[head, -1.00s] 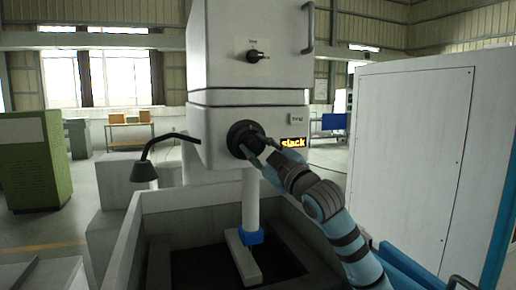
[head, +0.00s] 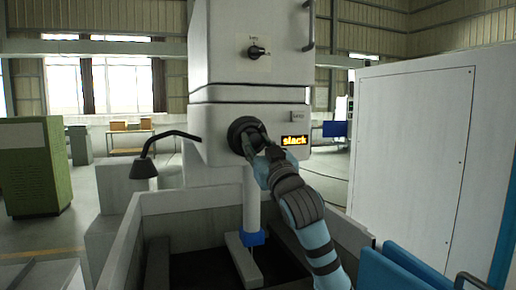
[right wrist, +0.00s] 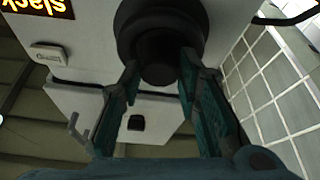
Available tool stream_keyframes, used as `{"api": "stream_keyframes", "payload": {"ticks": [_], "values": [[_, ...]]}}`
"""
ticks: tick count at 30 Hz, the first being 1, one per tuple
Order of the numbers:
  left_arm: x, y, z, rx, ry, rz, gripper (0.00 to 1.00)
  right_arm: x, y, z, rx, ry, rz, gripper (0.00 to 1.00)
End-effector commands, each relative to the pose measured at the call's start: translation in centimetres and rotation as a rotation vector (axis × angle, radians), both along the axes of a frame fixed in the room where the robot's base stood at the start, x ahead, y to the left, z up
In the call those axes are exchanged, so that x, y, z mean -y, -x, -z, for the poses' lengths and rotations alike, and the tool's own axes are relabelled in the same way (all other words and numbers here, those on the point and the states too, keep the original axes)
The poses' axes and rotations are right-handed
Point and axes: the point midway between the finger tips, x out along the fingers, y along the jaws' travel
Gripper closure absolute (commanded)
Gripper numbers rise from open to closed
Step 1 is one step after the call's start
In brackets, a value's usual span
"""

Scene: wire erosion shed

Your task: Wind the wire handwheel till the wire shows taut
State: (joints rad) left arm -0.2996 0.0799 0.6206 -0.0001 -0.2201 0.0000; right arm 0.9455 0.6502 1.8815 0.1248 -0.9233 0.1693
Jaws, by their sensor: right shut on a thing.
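The black wire handwheel (head: 240,131) sits on the front of the white machine head. It also shows in the right wrist view (right wrist: 150,25). My right gripper (head: 257,145) is at the handwheel; its two fingers in the wrist view (right wrist: 158,85) are shut on the wheel's dark central knob (right wrist: 160,60), one on each side. The gripper hides part of the wheel in the head view. The small display (head: 294,141) right of the wheel reads "slack" in orange letters. My left gripper is not in view.
A black rotary knob (head: 257,51) is on the upper panel. Below the head, a white column with a blue block (head: 252,238) stands in a walled grey tank (head: 180,203). A black lamp (head: 144,168) is at left, a white cabinet (head: 415,150) at right.

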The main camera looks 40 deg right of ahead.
Motion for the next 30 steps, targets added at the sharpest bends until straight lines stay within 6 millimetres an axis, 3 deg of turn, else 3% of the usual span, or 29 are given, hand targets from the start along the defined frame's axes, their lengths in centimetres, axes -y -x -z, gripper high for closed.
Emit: {"api": "stream_keyframes", "payload": {"ticks": [18,19,22,30], "values": [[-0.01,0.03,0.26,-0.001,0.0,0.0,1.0,-0.02,-0.02,-0.05,0.019,-0.052,0.001,0.98],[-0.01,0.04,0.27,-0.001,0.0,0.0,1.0,-0.02,-0.01,-0.05,0.019,-0.052,0.001,0.67],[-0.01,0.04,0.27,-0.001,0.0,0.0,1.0,-0.02,-0.01,-0.04,0.018,-0.052,0.0,0.51],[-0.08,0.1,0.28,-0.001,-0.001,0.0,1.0,-0.03,-0.01,0.0,0.017,-0.051,0.001,0.5]]}}
